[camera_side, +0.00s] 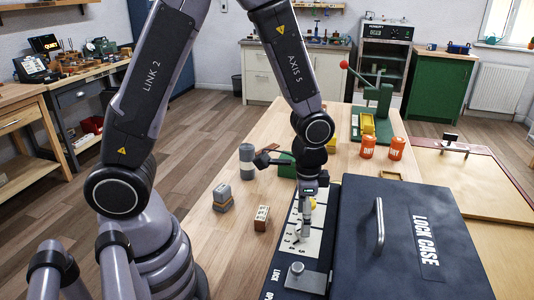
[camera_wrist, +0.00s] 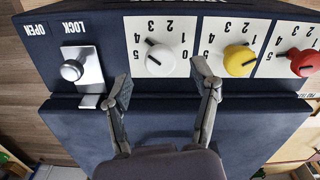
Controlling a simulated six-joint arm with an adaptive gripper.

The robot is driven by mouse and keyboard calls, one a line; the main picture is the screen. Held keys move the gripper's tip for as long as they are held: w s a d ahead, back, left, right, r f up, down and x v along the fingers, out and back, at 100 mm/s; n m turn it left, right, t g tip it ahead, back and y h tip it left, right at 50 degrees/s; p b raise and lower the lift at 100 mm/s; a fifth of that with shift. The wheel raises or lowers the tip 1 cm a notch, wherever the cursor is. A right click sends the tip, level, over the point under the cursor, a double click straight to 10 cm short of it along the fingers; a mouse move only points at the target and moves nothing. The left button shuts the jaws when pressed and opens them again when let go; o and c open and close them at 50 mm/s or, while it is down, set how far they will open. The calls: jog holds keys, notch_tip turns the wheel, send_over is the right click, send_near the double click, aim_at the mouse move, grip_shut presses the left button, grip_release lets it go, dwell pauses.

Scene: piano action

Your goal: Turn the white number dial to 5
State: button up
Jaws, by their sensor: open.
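The white number dial (camera_wrist: 160,60) sits on a white plate with numbers 0 to 5, upside down in the wrist view. My gripper (camera_wrist: 161,78) is open, with one finger on either side of the dial in this view and a gap to each. Whether the fingertips reach down to dial height is unclear.
A yellow dial (camera_wrist: 240,61) and a red dial (camera_wrist: 304,62) stand to the right of the white one. A lock knob (camera_wrist: 72,70) on a metal plate is at the left. Orange cans (camera_side: 368,147) and small blocks (camera_side: 222,196) stand on the table.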

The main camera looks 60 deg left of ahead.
jog(key=shift+f, duration=1.3)
grip_shut()
